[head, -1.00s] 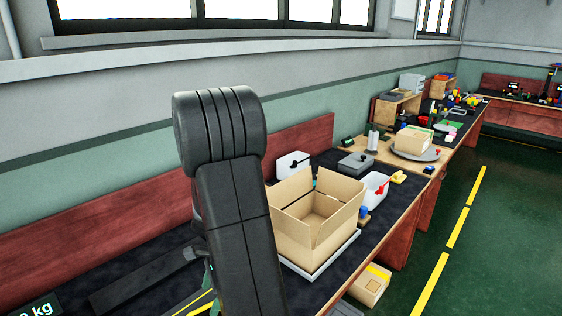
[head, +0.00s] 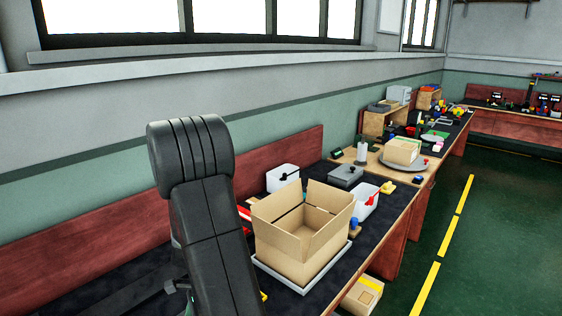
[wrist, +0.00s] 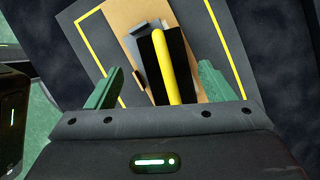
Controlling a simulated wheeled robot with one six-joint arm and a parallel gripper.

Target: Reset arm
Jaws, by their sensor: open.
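My gripper (wrist: 160,88) shows in the wrist view with its two green fingers spread wide apart. It is open. Beyond the fingers lies a tan board (wrist: 122,14) carrying a black piece with a yellow bar (wrist: 163,62) and grey parts beside it. I cannot tell how far the fingers are from these parts; nothing appears held. In the head view my dark arm stands at the left, and the gripper itself is not visible there.
An open cardboard box (head: 290,250) stands on a light tray (head: 318,284) on the bench, right of my arm. White containers (head: 282,178) and a grey case (head: 346,174) stand behind it. Another carton (head: 362,297) is low beside the bench. The green floor (head: 480,255) at right looks clear.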

